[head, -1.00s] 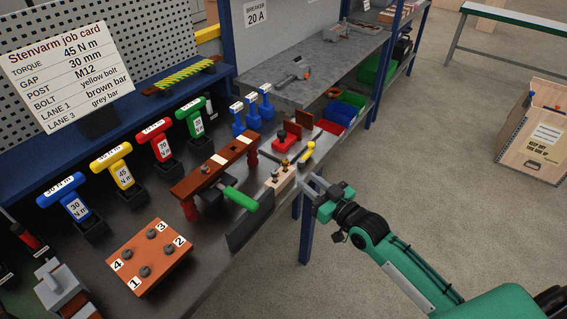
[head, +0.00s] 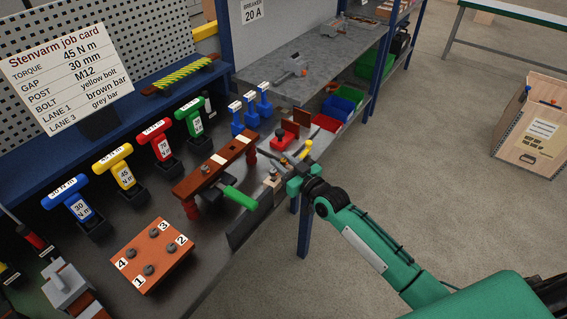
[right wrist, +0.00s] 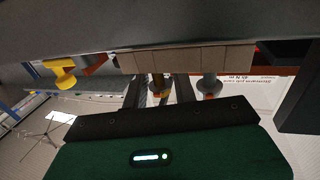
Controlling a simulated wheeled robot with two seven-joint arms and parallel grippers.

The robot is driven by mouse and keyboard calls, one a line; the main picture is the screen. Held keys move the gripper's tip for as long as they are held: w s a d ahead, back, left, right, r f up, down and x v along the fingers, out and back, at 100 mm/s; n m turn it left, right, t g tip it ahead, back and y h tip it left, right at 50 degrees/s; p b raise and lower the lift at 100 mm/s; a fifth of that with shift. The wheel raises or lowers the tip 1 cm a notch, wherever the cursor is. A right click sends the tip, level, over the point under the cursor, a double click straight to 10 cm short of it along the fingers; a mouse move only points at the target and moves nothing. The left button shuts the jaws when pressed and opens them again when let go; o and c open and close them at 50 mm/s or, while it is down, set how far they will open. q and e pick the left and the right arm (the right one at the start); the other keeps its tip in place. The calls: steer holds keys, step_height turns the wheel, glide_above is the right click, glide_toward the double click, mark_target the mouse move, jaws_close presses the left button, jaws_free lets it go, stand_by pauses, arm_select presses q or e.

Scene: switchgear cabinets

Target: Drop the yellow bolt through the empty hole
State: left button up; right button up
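My right gripper (head: 283,171) is at the light wooden block (head: 268,184) by the bench's front edge. In the right wrist view its two fingers (right wrist: 160,90) are apart, one on each side of a bolt (right wrist: 157,84) with a dull yellow-orange tint. I cannot tell whether they touch it. A second, greyer bolt (right wrist: 209,86) stands to the right. A bright yellow knobbed piece (head: 307,146) is just beyond the gripper; I cannot tell whether it is a bolt. The brown bar (head: 190,184) on red posts has a dark hole (head: 234,150) between white marks. My left gripper is out of view.
A green-handled tool (head: 239,197) projects from beneath the brown bar. Red blocks (head: 283,138) stand behind my right gripper. A numbered orange plate (head: 163,257) with several bolts lies at the front. Torque drivers (head: 120,169) stand behind, under the job card (head: 67,72).

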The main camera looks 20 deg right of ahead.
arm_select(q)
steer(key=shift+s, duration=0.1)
arm_select(e)
jaws_close()
steer(key=shift+r, duration=0.15)
